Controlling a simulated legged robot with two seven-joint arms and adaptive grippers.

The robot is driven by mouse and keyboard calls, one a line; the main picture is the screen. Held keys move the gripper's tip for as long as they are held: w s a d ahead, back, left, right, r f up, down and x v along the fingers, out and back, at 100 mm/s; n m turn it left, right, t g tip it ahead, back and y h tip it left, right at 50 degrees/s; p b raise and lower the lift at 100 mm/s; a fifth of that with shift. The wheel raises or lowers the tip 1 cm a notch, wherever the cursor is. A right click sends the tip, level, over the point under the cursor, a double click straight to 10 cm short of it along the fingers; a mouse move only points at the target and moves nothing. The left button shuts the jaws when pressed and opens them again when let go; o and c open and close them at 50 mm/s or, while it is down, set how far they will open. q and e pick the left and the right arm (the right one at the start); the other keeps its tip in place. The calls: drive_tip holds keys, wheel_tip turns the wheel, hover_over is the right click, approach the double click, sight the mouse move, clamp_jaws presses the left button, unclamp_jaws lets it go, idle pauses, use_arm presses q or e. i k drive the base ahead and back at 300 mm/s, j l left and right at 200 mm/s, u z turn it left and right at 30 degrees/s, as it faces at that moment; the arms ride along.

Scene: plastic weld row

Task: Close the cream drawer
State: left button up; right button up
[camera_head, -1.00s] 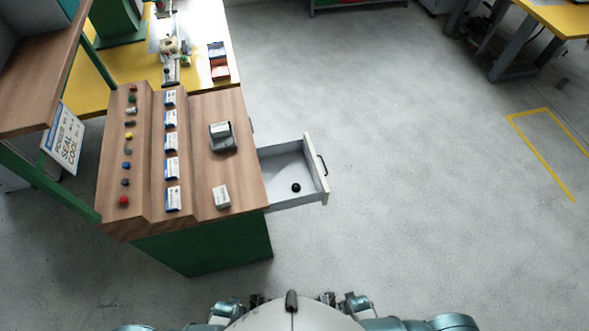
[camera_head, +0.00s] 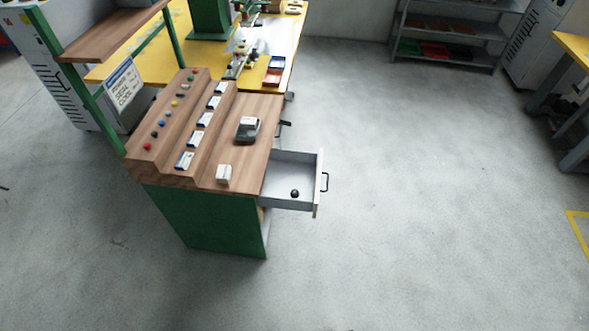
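The cream drawer (camera_head: 291,203) stands pulled out from the right side of the green cabinet (camera_head: 205,222) under the wooden worktop. Its pale front panel (camera_head: 319,185) faces right and carries a dark handle (camera_head: 326,182). A small black ball-like object (camera_head: 295,193) lies inside on the drawer floor. Neither of my grippers shows in the head view now.
The worktop (camera_head: 258,168) holds buttons, labelled blocks, a grey tray (camera_head: 246,129) and a white box (camera_head: 224,174). A yellow table (camera_head: 150,60) stands behind. Shelving (camera_head: 450,30) is at the back right. The floor right of the drawer is clear.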

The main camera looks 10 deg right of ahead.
sight(287, 171)
drive_tip(key=k+l, duration=0.1)
drive_tip(key=l, duration=0.3)
drive_tip(key=l+u, duration=0.15)
drive_tip(key=l, duration=0.25)
drive_tip(key=k+l, duration=0.15)
drive_tip(key=l, duration=0.2)
drive_tip(key=i+l+u, duration=0.2)
drive_tip(key=i+l, duration=0.15)
drive_tip(key=i, duration=0.25)
drive_tip(key=i+l+u, duration=0.25)
drive_tip(key=i+l, duration=0.25)
drive_tip(key=k+j+u, duration=0.1)
drive_tip(key=j, duration=0.3)
